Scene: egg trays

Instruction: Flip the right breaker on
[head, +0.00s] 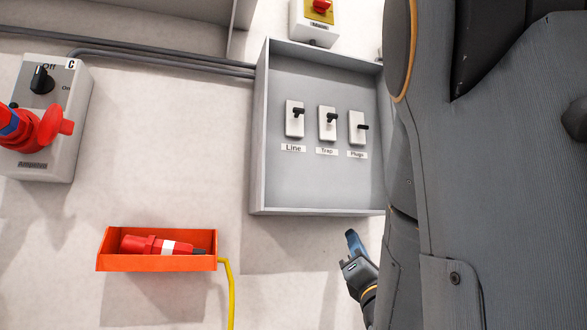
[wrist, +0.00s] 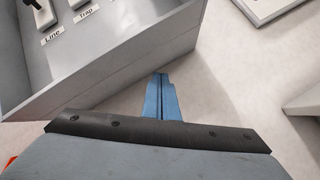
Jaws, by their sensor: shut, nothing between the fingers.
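The right breaker (head: 358,128), labelled Plugs, is a white switch with a black lever in the grey breaker box (head: 255,150). Its lever points to the right. To its left are the Trap breaker (head: 327,124) and the Line breaker (head: 295,119), also with black levers. My gripper (head: 354,240) is below the box's lower right edge, apart from the breakers. In the wrist view its blue fingers (wrist: 161,95) are together and empty beside the box's wall (wrist: 130,75). The right breaker is not visible in the wrist view.
A Main switch (head: 317,18) with a red and yellow knob is above the box. A switch box (head: 60,150) with a red plug is at left. An orange tray (head: 110,262) holds a red plug (head: 150,246). My arm covers the right side.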

